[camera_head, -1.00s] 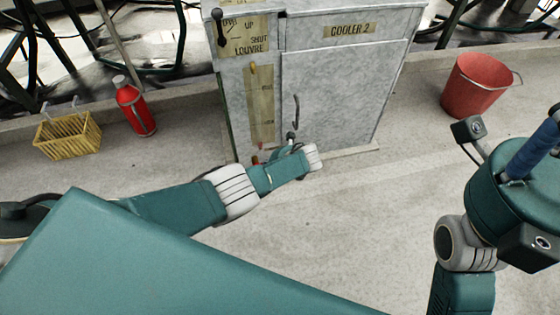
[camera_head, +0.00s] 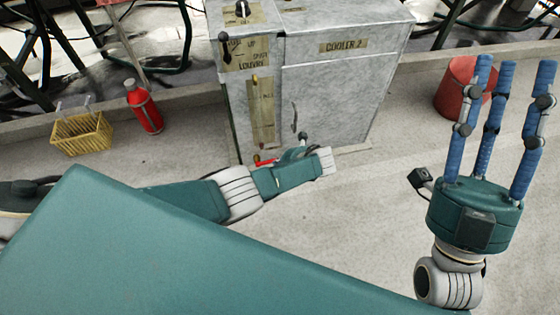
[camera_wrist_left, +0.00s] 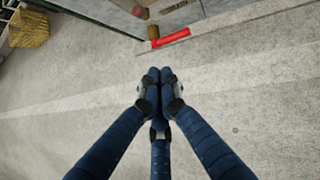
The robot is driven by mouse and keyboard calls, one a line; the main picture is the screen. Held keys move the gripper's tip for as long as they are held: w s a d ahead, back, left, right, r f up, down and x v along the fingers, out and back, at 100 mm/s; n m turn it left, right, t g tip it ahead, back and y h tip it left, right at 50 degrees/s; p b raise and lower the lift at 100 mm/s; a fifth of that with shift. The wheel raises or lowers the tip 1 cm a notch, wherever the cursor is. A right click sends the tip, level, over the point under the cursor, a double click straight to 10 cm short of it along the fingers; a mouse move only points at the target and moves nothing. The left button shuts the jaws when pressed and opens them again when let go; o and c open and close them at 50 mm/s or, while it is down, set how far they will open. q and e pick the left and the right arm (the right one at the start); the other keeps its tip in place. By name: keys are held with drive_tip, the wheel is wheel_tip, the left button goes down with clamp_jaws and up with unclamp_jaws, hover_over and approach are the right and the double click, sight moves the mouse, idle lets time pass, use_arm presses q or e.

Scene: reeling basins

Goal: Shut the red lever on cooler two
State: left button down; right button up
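Cooler 2 (camera_head: 335,85) is a grey metal cabinet in the upper middle of the head view. The red lever (camera_head: 265,161) shows low at its front-left base, partly hidden by my left arm. In the left wrist view, the red lever (camera_wrist_left: 171,38) lies roughly level at the cabinet's foot, beyond my fingertips. My left gripper (camera_wrist_left: 160,76) has its fingertips together, with nothing seen between them and apart from the lever in the picture. Its fingers are mostly hidden in the head view. My right gripper (camera_head: 510,66) points up with its blue fingers spread and empty.
A black-handled louvre lever (camera_head: 226,46) is at the cabinet's upper left. A red bucket (camera_head: 452,88) is partly behind my right fingers. Floor in front is clear.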

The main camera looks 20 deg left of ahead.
drive_tip(key=shift+w+a+f+g+h, duration=0.15)
drive_tip(key=shift+w+f+g+h, duration=0.45)
drive_tip(key=shift+w+f, duration=0.55)
drive_tip(key=shift+r, duration=0.1)
